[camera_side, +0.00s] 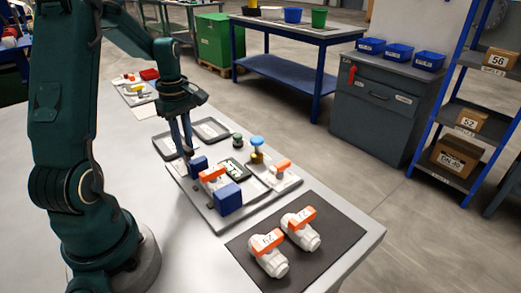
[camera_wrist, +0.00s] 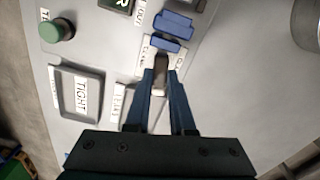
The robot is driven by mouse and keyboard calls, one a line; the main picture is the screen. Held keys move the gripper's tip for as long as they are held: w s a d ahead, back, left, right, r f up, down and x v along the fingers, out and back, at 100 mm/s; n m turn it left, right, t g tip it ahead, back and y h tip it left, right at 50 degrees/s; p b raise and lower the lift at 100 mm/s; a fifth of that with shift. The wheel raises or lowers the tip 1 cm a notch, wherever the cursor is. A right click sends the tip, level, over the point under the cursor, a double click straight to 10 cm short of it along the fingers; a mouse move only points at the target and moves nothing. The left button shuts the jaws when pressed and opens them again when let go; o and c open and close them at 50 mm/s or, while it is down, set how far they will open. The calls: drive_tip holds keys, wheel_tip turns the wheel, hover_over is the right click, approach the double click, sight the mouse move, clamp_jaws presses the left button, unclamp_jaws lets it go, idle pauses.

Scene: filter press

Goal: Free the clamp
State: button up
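The clamp stands on the tray as two blue blocks, the far one (camera_side: 198,165) and the near one (camera_side: 228,199). A white valve with an orange handle (camera_side: 213,176) sits between them. My gripper (camera_side: 182,152) points down at the far end of the clamp. In the wrist view its fingertips (camera_wrist: 161,78) flank a small grey-brown piece (camera_wrist: 161,67), seemingly the clamp's handle, beside the blue clamp parts (camera_wrist: 172,24). The fingers are close on both sides of it; whether they press on it I cannot tell. The handle is hidden in the side view.
A dark mat (camera_side: 345,232) at the near right holds two white valves (camera_side: 268,257) (camera_side: 302,233) with orange handles. A blue-topped brass fitting (camera_side: 257,146), a green button (camera_side: 237,140) and a display (camera_side: 234,169) are close by. A recess labelled TIGHT (camera_wrist: 62,105) is left of my fingers.

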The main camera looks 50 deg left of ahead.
sight(185, 147)
clamp_jaws()
drive_tip(key=shift+m, duration=1.4)
drive_tip(key=o, duration=0.7)
unclamp_jaws()
drive_tip(key=shift+r, duration=2.55)
